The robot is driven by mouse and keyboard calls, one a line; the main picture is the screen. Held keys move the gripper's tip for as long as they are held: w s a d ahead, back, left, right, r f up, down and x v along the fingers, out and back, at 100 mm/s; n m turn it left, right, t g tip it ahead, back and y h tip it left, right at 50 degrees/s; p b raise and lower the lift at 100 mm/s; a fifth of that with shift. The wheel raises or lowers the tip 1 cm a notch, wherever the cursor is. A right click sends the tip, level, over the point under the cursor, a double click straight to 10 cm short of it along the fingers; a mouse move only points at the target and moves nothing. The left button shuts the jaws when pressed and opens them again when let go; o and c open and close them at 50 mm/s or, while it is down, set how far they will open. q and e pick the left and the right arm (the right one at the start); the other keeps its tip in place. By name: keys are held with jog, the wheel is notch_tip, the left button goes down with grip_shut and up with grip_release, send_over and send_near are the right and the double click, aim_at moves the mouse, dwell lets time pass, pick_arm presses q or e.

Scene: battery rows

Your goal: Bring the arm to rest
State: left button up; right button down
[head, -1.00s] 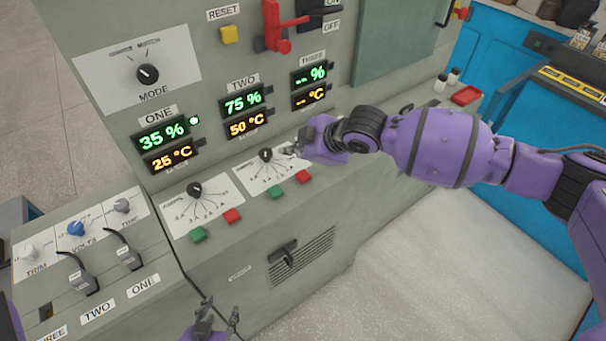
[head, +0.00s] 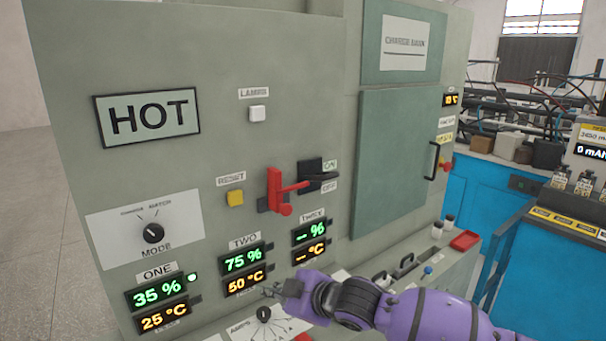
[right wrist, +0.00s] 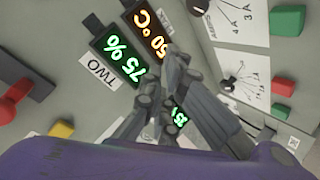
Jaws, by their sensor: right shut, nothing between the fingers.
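My right arm comes in from the lower right of the head view. Its gripper (head: 273,290) is shut and empty, in front of the cabinet, just above the black dial (head: 264,313) under column TWO. In the right wrist view the gripper's fingers (right wrist: 168,95) overlap the displays of column TWO and hide part of the panel; I cannot tell whether they touch it. My left gripper is out of view.
The grey cabinet (head: 225,130) fills the middle, with a mode knob (head: 153,233), a yellow reset button (head: 235,198) and a red lever (head: 276,190). A red tray (head: 465,241) lies on the ledge at right. Open floor (head: 30,230) shows at left.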

jog(key=s+d+f+m+t+h, duration=0.2)
jog(key=s+d+f+m+h, duration=0.1)
jog(key=s+d+f+m, duration=0.6)
jog(key=s+d+f+m+t+h, duration=0.2)
jog(key=s+d+f+m, duration=0.2)
jog(key=s+d+f, duration=0.55)
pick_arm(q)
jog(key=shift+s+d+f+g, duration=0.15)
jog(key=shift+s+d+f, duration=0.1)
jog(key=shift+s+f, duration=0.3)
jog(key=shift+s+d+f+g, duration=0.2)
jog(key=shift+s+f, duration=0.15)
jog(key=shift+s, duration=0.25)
pick_arm(e)
jog(key=s+d+f+m+g+h, duration=0.1)
jog(key=s+d+f+m, duration=0.1)
jog(key=s+f, duration=0.4)
jog(key=s+d+f+m+g+h, duration=0.2)
jog(key=s+d+f, duration=0.3)
jog(key=s, duration=0.7)
notch_tip(320, 180, down, 2)
jog(key=shift+s+f+g+h, duration=0.2)
jog(key=shift+s+g+h, duration=0.1)
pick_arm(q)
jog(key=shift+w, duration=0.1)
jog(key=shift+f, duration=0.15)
pick_arm(e)
jog(key=shift+d, duration=0.1)
